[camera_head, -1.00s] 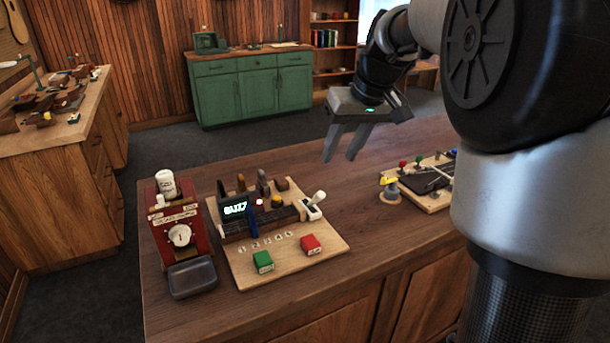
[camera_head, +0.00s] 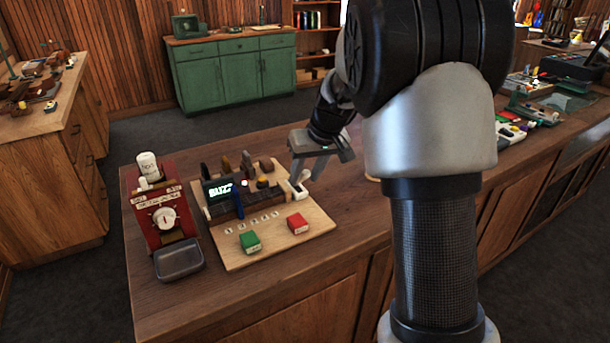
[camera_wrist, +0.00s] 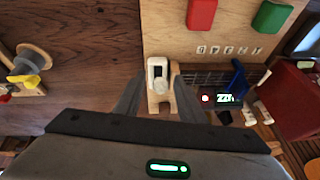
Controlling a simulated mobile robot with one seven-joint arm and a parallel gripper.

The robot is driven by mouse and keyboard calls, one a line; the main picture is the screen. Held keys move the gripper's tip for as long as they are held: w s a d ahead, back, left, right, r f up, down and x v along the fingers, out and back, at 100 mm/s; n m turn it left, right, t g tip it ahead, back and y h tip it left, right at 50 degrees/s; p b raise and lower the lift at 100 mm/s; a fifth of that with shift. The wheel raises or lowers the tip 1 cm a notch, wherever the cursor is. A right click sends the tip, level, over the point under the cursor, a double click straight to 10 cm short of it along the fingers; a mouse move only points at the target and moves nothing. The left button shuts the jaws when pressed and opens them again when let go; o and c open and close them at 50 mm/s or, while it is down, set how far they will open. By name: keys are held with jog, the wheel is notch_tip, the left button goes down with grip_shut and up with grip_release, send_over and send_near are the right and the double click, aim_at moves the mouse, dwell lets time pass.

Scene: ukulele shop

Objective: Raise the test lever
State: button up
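The test lever (camera_head: 300,187) has a white handle on a pale base at the right edge of a wooden test board (camera_head: 262,262). In the wrist view the white lever (camera_wrist: 157,72) shows between my fingertips, with a dark slot in its mount. My gripper (camera_head: 307,174) is open, pointing down over the lever. In the wrist view a finger of my gripper (camera_wrist: 157,84) stands on each side of the lever, with gaps visible; I cannot tell their height relative to the handle. The display (camera_head: 219,189) glows with text like "BUZZ".
A green block (camera_head: 250,242) and a red block (camera_head: 297,223) sit at the board's front. A red device with a dial (camera_head: 164,217) and a grey tray (camera_head: 179,260) stand left. Dark upright pieces line the board's back.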

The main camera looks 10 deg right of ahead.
jog(key=shift+f, duration=0.15)
grip_shut()
jog(key=shift+a, duration=0.1)
